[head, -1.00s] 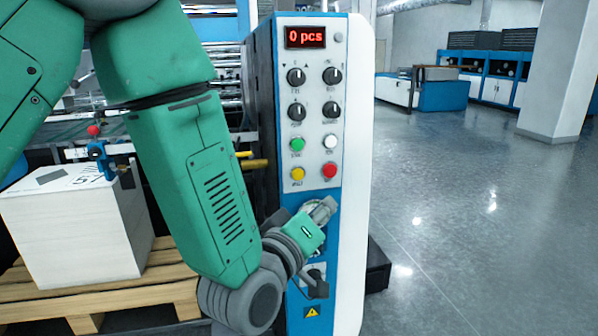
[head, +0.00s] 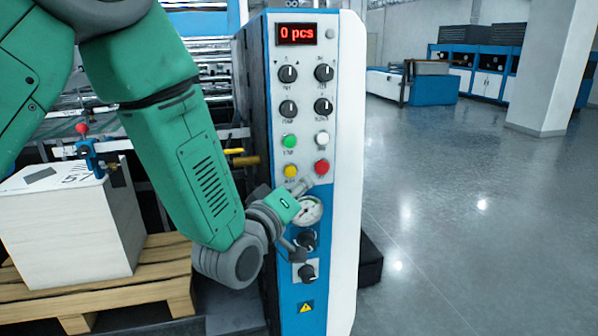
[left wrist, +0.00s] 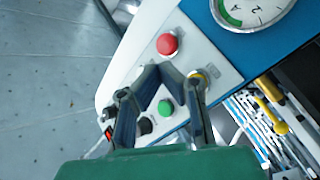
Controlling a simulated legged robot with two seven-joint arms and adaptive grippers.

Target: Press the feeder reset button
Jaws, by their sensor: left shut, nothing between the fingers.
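The control panel (head: 305,130) carries a green button (head: 289,141), a white button (head: 322,138), a yellow button (head: 291,171) and a red button (head: 321,166). Their labels are too small to read surely. My left gripper (head: 309,181) is shut and empty, with its tips in front of the panel just below the yellow and red buttons. In the left wrist view the shut fingers (left wrist: 164,70) point toward the panel, between the red button (left wrist: 167,43) and the yellow button (left wrist: 198,79). The green button (left wrist: 166,107) shows between the fingers. Contact cannot be told. My right gripper is not in view.
A gauge (head: 308,211) and dark knobs (head: 307,272) sit below the buttons. A display (head: 296,34) reads 0 pcs. Brass-coloured handles (head: 243,160) stick out left of the panel. A paper stack (head: 65,235) stands on a pallet (head: 130,290). Floor to the right is clear.

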